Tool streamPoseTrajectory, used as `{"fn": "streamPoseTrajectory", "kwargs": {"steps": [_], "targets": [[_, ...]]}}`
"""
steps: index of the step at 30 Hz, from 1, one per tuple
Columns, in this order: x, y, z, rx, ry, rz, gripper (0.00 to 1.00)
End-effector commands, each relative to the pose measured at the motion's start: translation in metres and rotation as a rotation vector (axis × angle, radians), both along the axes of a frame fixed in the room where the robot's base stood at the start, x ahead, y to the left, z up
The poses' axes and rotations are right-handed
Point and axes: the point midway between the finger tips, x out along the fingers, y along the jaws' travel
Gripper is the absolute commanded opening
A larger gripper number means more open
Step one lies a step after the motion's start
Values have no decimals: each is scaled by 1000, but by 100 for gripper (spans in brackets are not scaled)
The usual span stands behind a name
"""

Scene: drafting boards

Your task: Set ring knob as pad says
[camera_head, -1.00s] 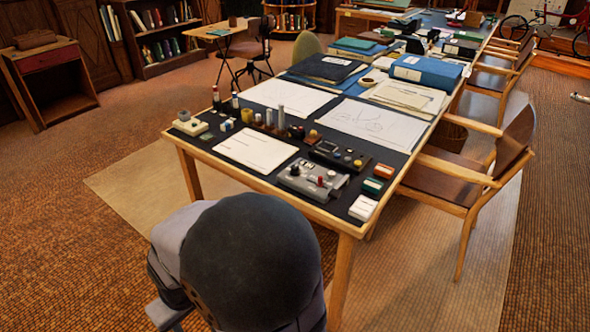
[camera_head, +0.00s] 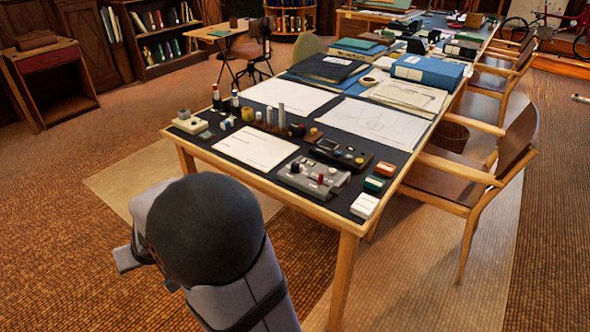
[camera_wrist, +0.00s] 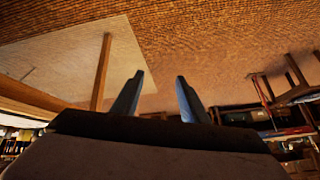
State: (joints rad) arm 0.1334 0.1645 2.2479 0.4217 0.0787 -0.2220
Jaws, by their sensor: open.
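Which knob is the ring knob I cannot tell. In the wrist view my gripper (camera_wrist: 157,92) is open and empty, its two blue-grey fingers apart, with floor and a table leg beyond. It is away from the table objects; the head view does not show its fingers clearly.
The table's front edge (camera_head: 270,187) lies beyond my arm. Small bottles and cylinders (camera_head: 270,117) stand along the left and middle. Green, red and white blocks (camera_head: 364,205) sit at the right edge. A wooden chair (camera_head: 480,170) stands at right.

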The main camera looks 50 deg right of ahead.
Motion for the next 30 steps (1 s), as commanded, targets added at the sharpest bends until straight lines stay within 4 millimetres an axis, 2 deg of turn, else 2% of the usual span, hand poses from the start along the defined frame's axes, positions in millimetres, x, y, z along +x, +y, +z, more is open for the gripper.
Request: {"fn": "streamPoseTrajectory", "kwargs": {"steps": [1, 3, 5, 6, 8, 9, 11, 12, 14, 16, 19, 21, 24, 30], "targets": [[27, -25, 0, -21, -78, -73, 40], [59, -66, 10, -68, -193, -182, 40], [79, -105, 19, -119, -279, -283, 40], [88, -132, 24, -159, -332, -355, 40], [95, -173, 31, -226, -399, -467, 40], [95, -202, 36, -275, -437, -545, 40], [88, -242, 40, -355, -482, -665, 40], [80, -268, 42, -411, -504, -746, 40], [62, -304, 43, -501, -523, -872, 40], [35, -339, 42, -605, -527, -1013, 40], [-6, -372, 39, -738, -503, -1188, 40], [-30, -385, 37, -811, -476, -1282, 40], [-57, -394, 33, -885, -439, -1377, 40], [-81, -399, 31, -952, -397, -1463, 40]]}}
